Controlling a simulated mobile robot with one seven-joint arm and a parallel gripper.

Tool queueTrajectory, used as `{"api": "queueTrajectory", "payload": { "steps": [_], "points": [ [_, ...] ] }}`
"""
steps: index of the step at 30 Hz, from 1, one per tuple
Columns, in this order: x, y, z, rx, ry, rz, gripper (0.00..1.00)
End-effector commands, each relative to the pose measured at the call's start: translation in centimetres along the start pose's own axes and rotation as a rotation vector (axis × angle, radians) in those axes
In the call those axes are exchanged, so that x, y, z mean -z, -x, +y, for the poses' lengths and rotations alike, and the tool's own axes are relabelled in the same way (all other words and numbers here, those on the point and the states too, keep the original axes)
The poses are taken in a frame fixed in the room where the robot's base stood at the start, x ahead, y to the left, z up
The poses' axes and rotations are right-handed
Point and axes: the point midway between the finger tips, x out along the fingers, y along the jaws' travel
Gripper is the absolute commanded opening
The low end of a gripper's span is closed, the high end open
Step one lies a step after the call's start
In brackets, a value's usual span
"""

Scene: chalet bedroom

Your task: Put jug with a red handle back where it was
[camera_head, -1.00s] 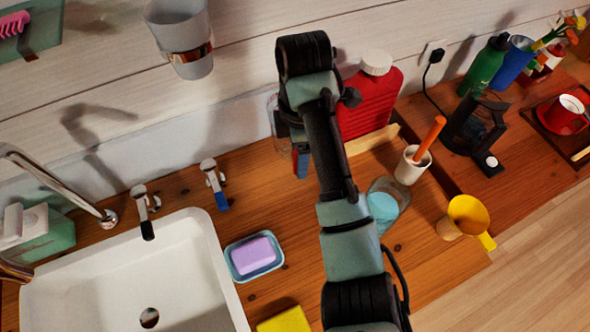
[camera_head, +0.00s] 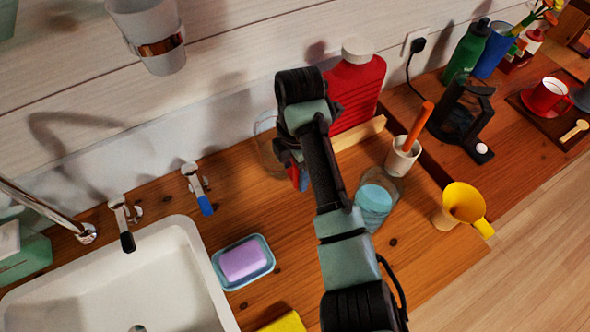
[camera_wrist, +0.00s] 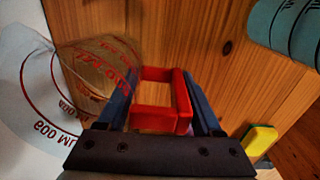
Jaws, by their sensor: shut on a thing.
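The jug is clear with red printed markings, and its body (camera_wrist: 100,65) fills the left of the wrist view. Its red handle (camera_wrist: 183,103) lies between the two blue fingers of my gripper (camera_wrist: 168,105), which is shut on it. In the head view the clear jug (camera_head: 265,128) shows partly behind my gripper (camera_head: 298,178), close to the wall at the back of the wooden counter (camera_head: 290,245). My arm hides much of the jug there. I cannot tell whether its base touches the counter.
A red bottle (camera_head: 357,92) and a wooden strip (camera_head: 360,134) stand right of the jug. A soap dish (camera_head: 243,262) and the sink (camera_head: 130,280) are left.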

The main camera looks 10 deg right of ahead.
Motion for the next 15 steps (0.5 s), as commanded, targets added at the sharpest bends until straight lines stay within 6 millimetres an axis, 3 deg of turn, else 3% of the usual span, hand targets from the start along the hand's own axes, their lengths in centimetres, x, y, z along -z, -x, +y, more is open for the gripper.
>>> {"api": "queueTrajectory", "payload": {
  "steps": [3,14,15],
  "points": [
    [-0.03,-0.89,-0.04,-0.001,0.000,-0.001,0.00],
    [-0.02,-1.28,-0.03,-0.001,0.000,-0.001,0.00],
    [-0.01,-1.31,-0.05,-0.001,0.000,-0.001,0.71]
  ]
}}
